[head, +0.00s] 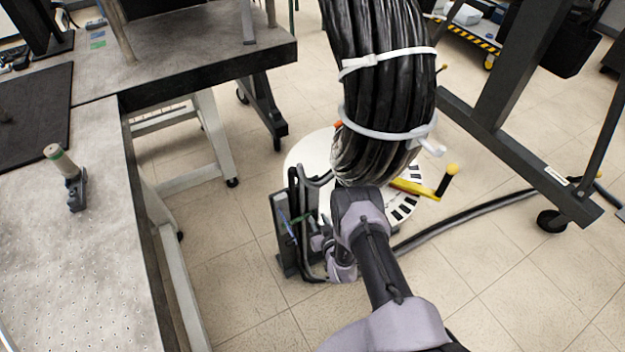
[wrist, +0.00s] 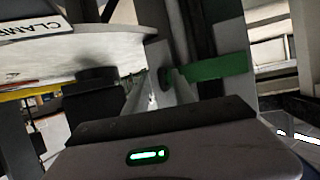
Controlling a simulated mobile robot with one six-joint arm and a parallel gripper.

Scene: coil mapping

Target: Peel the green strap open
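The green strap (wrist: 218,68) shows in the wrist view as a short, flat band right of centre. Its left end lies beside a dark round part, and its right end reaches across a dark upright. In the head view a small green streak (head: 300,217) shows on the dark stand, probably the same strap. My gripper (head: 318,243) is low beside the stand in the head view, small and partly hidden. In the wrist view its grey housing with a green light fills the bottom, just below the strap. I cannot make out its fingertips clearly, or whether they touch the strap.
A thick black cable coil (head: 385,95) with white ties (head: 387,60) hangs above my wrist. Behind the stand is a round white turntable (head: 305,153) with a yellow-handled part (head: 415,189). A grey workbench (head: 110,240) stands left. A black cable (head: 465,215) crosses the floor to the right.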

